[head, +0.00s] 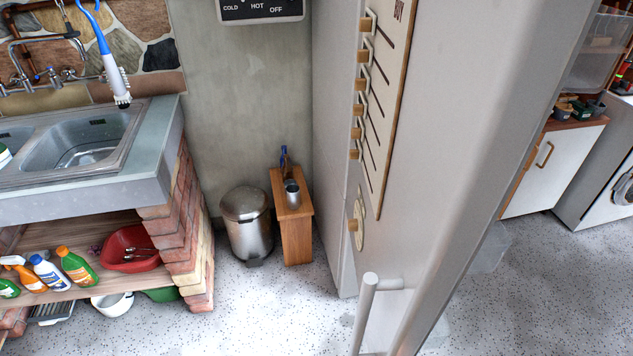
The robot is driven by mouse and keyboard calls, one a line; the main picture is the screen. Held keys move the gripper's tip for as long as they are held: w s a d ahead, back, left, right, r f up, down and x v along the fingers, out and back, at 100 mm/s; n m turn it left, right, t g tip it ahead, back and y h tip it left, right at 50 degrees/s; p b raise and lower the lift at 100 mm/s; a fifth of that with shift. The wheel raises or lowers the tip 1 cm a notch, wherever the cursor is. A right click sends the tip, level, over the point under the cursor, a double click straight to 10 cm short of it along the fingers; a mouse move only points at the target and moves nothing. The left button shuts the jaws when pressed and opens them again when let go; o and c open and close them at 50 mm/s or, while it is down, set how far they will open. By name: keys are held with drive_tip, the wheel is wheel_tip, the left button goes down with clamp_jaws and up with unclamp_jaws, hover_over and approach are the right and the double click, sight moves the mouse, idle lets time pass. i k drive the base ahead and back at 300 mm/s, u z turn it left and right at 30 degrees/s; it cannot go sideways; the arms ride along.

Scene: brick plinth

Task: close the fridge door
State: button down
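The tall pale grey fridge door (440,130) fills the middle right of the head view. It is seen at a steep angle, with its near upright edge (500,160) toward me. A light bar handle (365,315) is on its left face, low near that edge. The door appears to stand out from the fridge body (333,150) behind it on the left, but how far it is open I cannot tell. The fridge inside is hidden. My gripper is not in view.
A wooden list board (388,90) with pegs hangs on the door. A metal bin (247,222) and small wooden stand (293,220) are by the wall. The sink counter (165,150) on brick is left. A white cabinet (550,170) is right. Speckled floor (270,310) is clear in front.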

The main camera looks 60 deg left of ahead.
sight(462, 93)
drive_tip(key=k, duration=0.25)
drive_tip(key=u, duration=1.85)
drive_tip(key=i, duration=0.5)
drive_tip(key=u, duration=0.05)
drive_tip(key=k, duration=1.05)
drive_tip(key=u, duration=1.1)
drive_tip(key=i, duration=1)
drive_tip(key=z, duration=0.1)
